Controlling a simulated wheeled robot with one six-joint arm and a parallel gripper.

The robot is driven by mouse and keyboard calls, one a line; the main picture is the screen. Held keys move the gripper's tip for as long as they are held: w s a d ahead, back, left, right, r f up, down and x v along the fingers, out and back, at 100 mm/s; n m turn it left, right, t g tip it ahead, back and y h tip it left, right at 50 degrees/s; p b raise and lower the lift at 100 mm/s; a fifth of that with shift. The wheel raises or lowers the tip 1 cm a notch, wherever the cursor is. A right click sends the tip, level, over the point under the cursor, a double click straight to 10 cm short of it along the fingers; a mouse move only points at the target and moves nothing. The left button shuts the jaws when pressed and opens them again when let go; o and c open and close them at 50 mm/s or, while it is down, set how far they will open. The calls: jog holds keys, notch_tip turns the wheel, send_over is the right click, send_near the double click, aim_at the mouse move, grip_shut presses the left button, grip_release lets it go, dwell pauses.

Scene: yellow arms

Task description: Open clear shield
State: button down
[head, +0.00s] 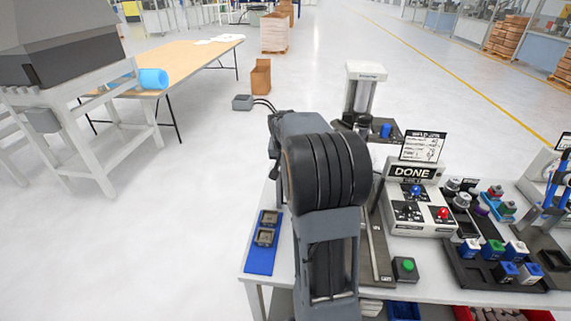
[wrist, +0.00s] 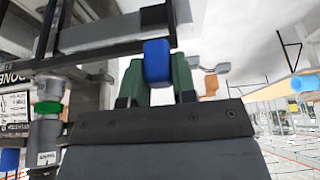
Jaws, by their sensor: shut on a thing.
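My gripper (wrist: 157,82) shows in the wrist view with its two green fingers on either side of a blue knob (wrist: 157,62); it is shut on this knob. The knob touches a dark frame (wrist: 110,45) that fills the upper left of that view. The clear shield's panel is hard to make out there. In the head view my own arm covers the gripper. A grey press-like device (head: 366,72) with a clear front stands just behind the arm, and a blue piece (head: 386,131) shows at its base.
A control box marked DONE (head: 413,172) stands right of the arm. Trays of coloured parts (head: 490,285) fill the table's right side. A blue mat (head: 260,260) with two small parts lies left. A green button box (head: 406,270) sits near the front edge.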

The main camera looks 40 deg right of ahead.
jog(key=shift+w+a, duration=0.15)
jog(key=shift+w, duration=0.05)
jog(key=c, duration=0.9)
grip_release()
jog(key=shift+r, duration=0.15)
jog(key=b+v, duration=0.1)
jog(key=v, duration=1.2)
jog(key=shift+a+r+b, duration=0.15)
jog(key=shift+r+b, duration=0.15)
jog(key=shift+b, duration=0.05)
